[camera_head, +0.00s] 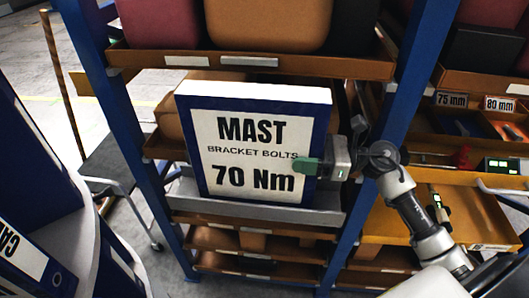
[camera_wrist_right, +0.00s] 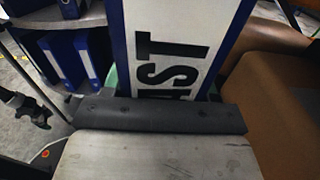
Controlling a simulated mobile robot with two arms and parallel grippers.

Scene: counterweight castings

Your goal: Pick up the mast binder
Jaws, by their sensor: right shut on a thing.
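The mast binder (camera_head: 250,160) is blue with a white label reading MAST BRACKET BOLTS 70 Nm. It is upright in the middle of the head view, slightly tilted in the picture, its label facing me. My right gripper (camera_head: 312,167) comes in from the right and is shut on the binder's right edge, one green fingertip lying over the label's edge. In the right wrist view the binder (camera_wrist_right: 180,45) rises beyond the gripper's dark bar, part of its lettering showing; its lower part is hidden. My left gripper is not in view.
A grey ledge (camera_head: 330,215) runs below the binder; I cannot tell whether they touch. Blue rack posts (camera_head: 110,110) stand on both sides. An orange shelf (camera_head: 300,65) with large castings lies above. A shelf unit with binders (camera_head: 25,245) is at left. Open drawers (camera_head: 480,205) are at right.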

